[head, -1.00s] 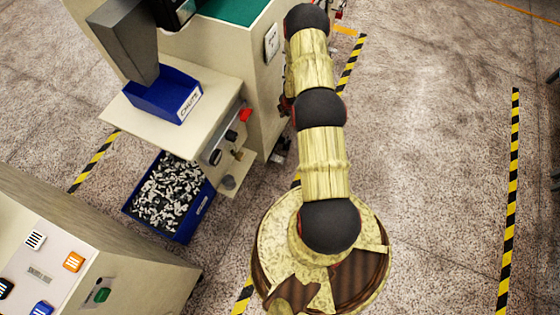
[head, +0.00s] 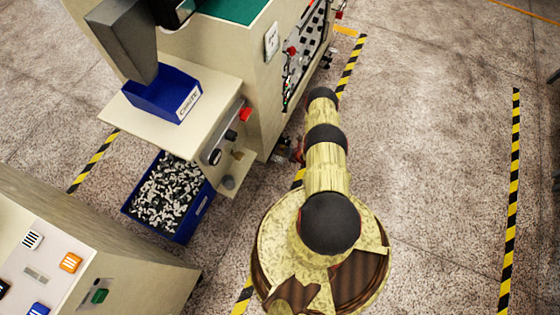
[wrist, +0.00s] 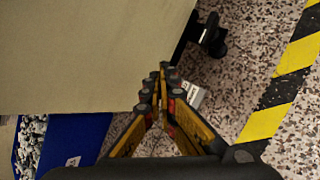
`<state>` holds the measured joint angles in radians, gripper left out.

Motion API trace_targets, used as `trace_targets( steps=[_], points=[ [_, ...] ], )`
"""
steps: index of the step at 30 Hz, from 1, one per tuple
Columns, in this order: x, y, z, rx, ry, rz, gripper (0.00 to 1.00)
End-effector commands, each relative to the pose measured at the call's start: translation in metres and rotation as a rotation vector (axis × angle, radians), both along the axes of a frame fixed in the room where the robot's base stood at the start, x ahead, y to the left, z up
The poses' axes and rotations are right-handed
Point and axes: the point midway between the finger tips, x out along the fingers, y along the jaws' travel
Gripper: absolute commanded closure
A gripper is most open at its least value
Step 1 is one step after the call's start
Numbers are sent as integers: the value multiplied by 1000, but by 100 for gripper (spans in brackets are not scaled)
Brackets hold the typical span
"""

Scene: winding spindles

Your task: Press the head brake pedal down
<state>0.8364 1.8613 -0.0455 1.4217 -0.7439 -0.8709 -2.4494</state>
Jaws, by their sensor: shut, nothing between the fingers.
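My gripper (wrist: 163,78) shows in the wrist view with its yellow and black fingers together and nothing between them. It points down along the cream machine's side, close to the floor. A small white label (wrist: 195,95) shows just right of the fingertips, partly covered by the fingers; its text cannot be read. The head brake pedal cannot be told for sure; the part by the label is mostly hidden behind my fingers. A black part (wrist: 207,35) juts from the machine's base farther up the picture. In the head view my arm hides most of this spot.
The cream machine (head: 250,70) stands left of my arm, with a blue chute box (head: 165,95) on its shelf. A blue bin (head: 180,228) of small parts sits on the floor below. A control console (head: 120,250) is at lower left. Floor to the right is open.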

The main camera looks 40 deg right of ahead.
Motion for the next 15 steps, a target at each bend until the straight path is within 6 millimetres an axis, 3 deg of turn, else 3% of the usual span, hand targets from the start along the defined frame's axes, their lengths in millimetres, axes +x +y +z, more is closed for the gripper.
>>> trace_targets(
  steps=[8, 15],
  points=[
    [0, 0, -6, 1, 1, -1, 100],
    [-1, 1, -36, 3, 2, -2, 100]
  ],
)
